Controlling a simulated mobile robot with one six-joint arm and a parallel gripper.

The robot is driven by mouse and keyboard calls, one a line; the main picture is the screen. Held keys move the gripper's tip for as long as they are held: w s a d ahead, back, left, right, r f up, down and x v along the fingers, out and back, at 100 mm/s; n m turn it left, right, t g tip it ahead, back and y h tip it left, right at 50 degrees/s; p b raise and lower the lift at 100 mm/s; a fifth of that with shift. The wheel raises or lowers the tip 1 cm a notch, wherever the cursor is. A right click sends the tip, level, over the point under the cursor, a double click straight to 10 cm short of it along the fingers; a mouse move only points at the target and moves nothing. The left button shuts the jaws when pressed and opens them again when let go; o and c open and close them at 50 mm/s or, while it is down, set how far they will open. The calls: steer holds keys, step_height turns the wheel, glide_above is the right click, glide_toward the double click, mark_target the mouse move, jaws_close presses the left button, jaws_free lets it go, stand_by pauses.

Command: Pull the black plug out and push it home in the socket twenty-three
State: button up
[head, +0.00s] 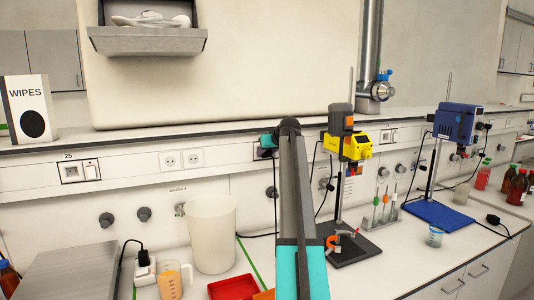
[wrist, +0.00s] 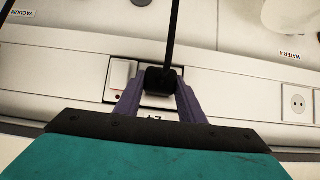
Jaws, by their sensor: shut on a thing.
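My gripper (wrist: 159,92) is shut on the black plug (wrist: 160,78) in the wrist view, with one purple finger on each side. Its black cord rises straight up in that view. The plug is in front of a socket plate (wrist: 122,76) with a white rocker switch beside it. I cannot tell whether the plug is seated or slightly out. A number under the plate is partly hidden and upside down. In the head view my gripper (head: 268,146) is at the wall trunking, mostly hidden by my arm. No number twenty-three is readable in either view.
Socket 25 (head: 75,172) is to the left on the trunking, with a twin socket (head: 182,159) between. A large beaker (head: 212,233), an orange-filled jug (head: 174,279) and a red tray (head: 232,288) stand below. A yellow stirrer (head: 355,146) and a blue stirrer (head: 459,123) stand right.

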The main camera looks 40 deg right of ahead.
steer(key=shift+s, duration=0.15)
stand_by(0.3)
steer(key=shift+s+a, duration=0.1)
steer(key=shift+s, duration=0.15)
steer(key=shift+s+a, duration=0.4)
steer(key=shift+s, duration=0.5)
steer(key=shift+s+a, duration=0.35)
steer(key=shift+s, duration=0.5)
stand_by(0.6)
steer(key=shift+s, duration=0.15)
stand_by(0.4)
